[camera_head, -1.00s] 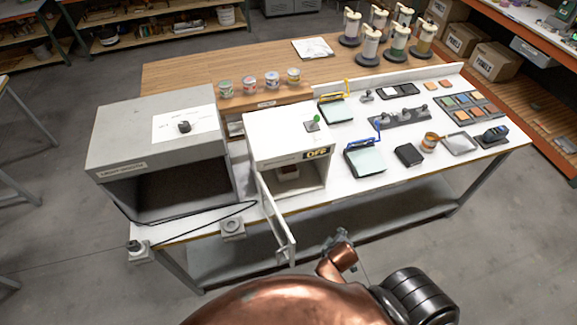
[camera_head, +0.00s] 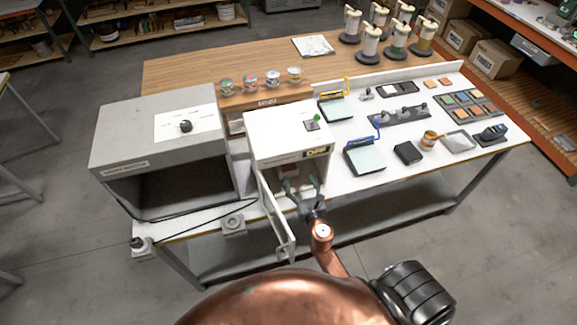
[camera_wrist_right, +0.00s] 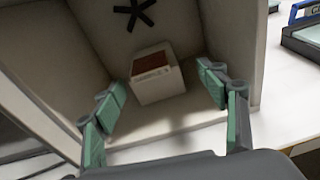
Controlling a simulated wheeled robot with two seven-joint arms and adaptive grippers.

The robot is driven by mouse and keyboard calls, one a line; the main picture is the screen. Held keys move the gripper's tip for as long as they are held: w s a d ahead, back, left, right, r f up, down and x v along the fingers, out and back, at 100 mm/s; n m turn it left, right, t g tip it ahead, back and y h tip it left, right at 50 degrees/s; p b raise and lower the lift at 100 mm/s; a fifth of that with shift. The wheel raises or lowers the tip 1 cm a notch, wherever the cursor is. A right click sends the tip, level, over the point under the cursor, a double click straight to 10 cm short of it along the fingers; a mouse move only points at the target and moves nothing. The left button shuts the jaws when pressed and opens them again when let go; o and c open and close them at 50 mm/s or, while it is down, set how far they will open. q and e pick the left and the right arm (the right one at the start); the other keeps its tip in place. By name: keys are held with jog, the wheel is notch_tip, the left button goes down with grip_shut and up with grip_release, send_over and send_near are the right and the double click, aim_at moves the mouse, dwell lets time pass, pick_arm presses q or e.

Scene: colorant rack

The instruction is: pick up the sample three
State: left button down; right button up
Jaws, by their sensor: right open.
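Inside the open white oven box (camera_head: 287,137) a small white block with a dark red-brown top (camera_wrist_right: 156,78) sits on the floor near the back; I take it to be the sample, though no number is legible. It is mostly hidden in the head view. My right gripper (camera_head: 303,184) is at the mouth of the box. In the wrist view my right gripper (camera_wrist_right: 163,108) has its green fingers spread wide, with the block ahead between and beyond them, not touched. My left gripper is not in view.
The box's door (camera_head: 275,218) hangs open to the left of my right gripper. A grey light booth (camera_head: 160,143) stands to the left. Glass-topped pads (camera_head: 364,157) and a black block (camera_head: 407,153) lie to the right on the white bench.

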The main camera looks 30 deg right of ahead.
aim_at(289, 166)
jog(key=shift+w+a+f+n, duration=0.15)
jog(key=shift+w+a+n, duration=0.25)
jog(key=shift+n, duration=0.1)
jog(key=shift+w+d+y, duration=0.1)
jog(key=shift+w+y, duration=0.2)
jog(key=shift+w, duration=0.1)
jog(key=x, duration=0.6)
jog(key=shift+w, duration=0.35)
jog(key=shift+a, duration=0.2)
jog(key=shift+c, duration=0.2)
jog(key=c, duration=1.1)
